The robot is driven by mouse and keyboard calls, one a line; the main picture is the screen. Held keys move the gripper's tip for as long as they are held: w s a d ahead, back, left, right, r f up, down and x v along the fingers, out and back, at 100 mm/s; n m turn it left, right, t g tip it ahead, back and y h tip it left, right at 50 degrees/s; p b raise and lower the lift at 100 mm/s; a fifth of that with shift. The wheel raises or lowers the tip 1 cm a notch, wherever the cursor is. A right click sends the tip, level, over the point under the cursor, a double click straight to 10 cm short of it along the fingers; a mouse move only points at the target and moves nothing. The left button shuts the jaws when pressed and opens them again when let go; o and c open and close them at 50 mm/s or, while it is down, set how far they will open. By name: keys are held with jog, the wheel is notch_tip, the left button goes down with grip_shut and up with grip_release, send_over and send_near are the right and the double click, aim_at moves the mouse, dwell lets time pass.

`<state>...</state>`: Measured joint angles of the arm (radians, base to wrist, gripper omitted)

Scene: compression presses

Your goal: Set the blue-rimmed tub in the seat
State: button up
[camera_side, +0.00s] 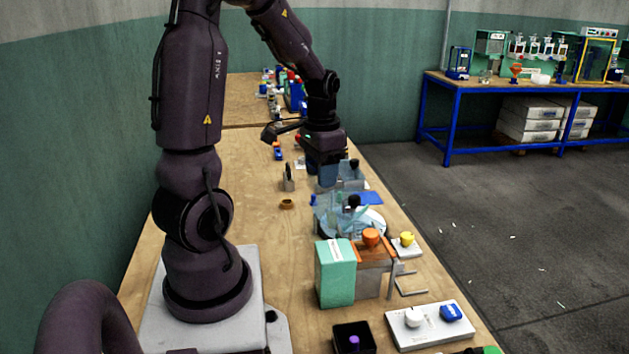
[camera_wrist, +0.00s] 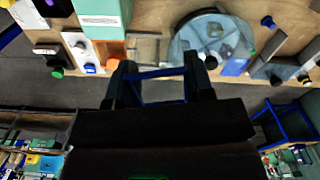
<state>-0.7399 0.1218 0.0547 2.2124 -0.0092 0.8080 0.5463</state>
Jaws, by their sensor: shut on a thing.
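My gripper (camera_side: 322,158) hangs over the right part of the bench, behind the round press, in the side view. In the wrist view its two dark fingers (camera_wrist: 155,75) stand apart, with a thin blue rim (camera_wrist: 152,73) running between them. This is the blue-rimmed tub, held between the fingers; most of its body is dark or hidden. In the side view a dark blue shape shows below my gripper, and I cannot tell tub from fingers there. I cannot tell for sure which part is the seat.
A round press with a pale disc (camera_wrist: 188,45) and clear plates stands near. A white panel (camera_side: 432,334) has white and blue knobs. A small brown dish (camera_side: 287,204) lies left.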

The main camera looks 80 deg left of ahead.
jog(key=shift+w+d+n, duration=0.1)
jog(key=shift+w+n, duration=0.4)
jog(key=shift+n, duration=0.2)
jog(key=w+d+n, duration=0.4)
jog(key=w+n, duration=0.5)
jog(key=n, duration=0.7)
jog(key=w+d+n, duration=0.5)
jog(key=w+n, duration=0.3)
jog(key=n, duration=0.7)
notch_tip(320, 180, down, 14)
jog(key=shift+w+r+n, duration=0.2)
jog(key=shift+w+n, duration=0.05)
jog(key=shift+n, duration=0.05)
jog(key=shift+f, duration=2.9)
jog(key=shift+f, duration=0.75)
